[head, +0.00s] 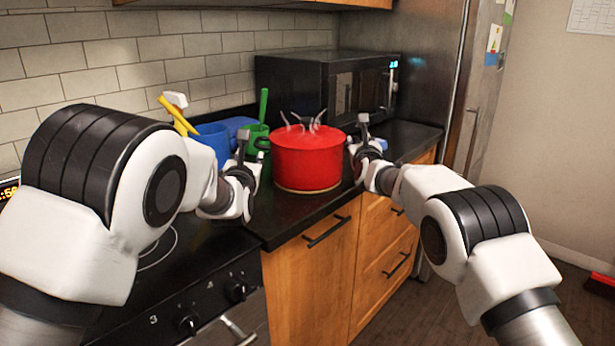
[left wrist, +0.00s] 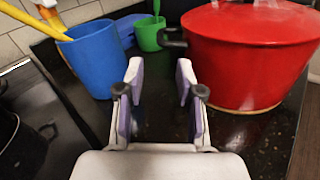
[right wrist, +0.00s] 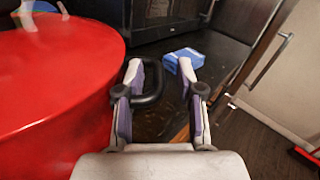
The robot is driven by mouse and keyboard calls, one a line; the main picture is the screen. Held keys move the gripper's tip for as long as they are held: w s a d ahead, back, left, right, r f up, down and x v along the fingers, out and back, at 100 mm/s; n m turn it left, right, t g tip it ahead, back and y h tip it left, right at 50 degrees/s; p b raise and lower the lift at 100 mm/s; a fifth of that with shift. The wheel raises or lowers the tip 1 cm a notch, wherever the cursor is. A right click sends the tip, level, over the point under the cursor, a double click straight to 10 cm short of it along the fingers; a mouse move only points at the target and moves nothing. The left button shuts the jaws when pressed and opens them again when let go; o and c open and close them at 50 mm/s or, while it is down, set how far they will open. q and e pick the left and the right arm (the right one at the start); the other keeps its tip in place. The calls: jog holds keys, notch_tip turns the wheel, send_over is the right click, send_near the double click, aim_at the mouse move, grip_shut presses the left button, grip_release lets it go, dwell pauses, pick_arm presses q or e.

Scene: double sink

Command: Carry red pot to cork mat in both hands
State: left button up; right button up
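The red pot (head: 308,158) with its red lid stands upright on the black counter. A thin tan rim (head: 308,190) shows under its base; it looks like the edge of the cork mat, mostly hidden by the pot. My left gripper (left wrist: 160,82) is open and empty, left of the pot; the pot's black left handle (left wrist: 172,39) is ahead of it, apart from the fingers. My right gripper (right wrist: 160,78) is open at the pot's right side. The black right handle (right wrist: 151,85) shows by its left finger, partly within the gap; contact cannot be told.
A blue container (head: 214,138) and a green cup (head: 256,138) with utensils stand left of the pot. A black microwave (head: 325,82) is behind it. A blue-and-white sponge (right wrist: 182,60) lies right of the pot. The stove (head: 165,270) is at front left.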

jog(key=s, duration=1.1)
jog(key=shift+s+r, duration=0.15)
jog(key=shift+s, duration=0.05)
